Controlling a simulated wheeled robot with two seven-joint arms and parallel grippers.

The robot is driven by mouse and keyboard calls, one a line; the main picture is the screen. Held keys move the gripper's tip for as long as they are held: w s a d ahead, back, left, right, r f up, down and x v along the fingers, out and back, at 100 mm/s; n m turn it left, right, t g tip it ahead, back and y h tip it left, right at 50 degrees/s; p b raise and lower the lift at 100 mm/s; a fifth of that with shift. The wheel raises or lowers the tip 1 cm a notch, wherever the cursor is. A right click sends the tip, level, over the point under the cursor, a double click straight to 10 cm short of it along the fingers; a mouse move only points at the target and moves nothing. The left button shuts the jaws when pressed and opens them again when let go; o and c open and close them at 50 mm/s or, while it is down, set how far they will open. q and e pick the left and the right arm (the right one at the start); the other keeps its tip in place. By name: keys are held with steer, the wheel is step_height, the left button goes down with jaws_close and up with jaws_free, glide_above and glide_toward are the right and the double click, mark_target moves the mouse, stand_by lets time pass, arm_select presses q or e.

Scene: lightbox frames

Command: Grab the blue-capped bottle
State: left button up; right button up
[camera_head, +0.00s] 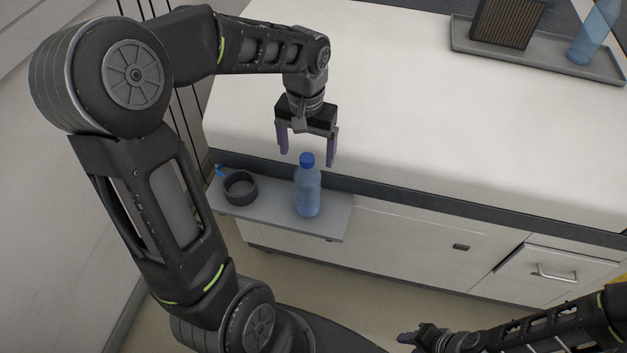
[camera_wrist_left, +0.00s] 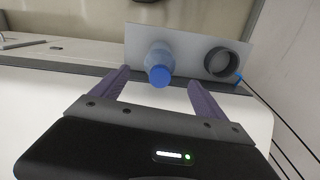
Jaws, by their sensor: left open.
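The blue-capped bottle (camera_head: 308,190) is translucent blue and stands upright on a small grey shelf (camera_head: 268,222) at the front of the white cabinet. My left gripper (camera_head: 307,160) is open and empty, its fingers pointing down, near the bottle's cap. In the left wrist view the bottle (camera_wrist_left: 159,65) shows cap-first beyond and between the two fingers (camera_wrist_left: 160,88), apart from both. My right gripper (camera_head: 410,338) is low at the bottom right, far from the bottle; its jaw opening is not clear.
A dark round cup (camera_head: 240,188) stands on the shelf left of the bottle, with a blue item beside it. The white countertop (camera_head: 420,110) is mostly clear. A grey tray (camera_head: 540,65) at the back right holds a dark ribbed box (camera_head: 505,22) and another blue bottle (camera_head: 592,35).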

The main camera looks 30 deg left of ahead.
mark_target(307, 172)
arm_select(q)
steer(key=shift+s, duration=0.1)
steer(key=shift+f, duration=1.35)
steer(key=shift+f, duration=0.1)
step_height(307, 172, down, 5)
steer(key=shift+f+p, duration=0.1)
steer(key=shift+p, duration=0.7)
steer(key=shift+c, duration=0.3)
jaws_close()
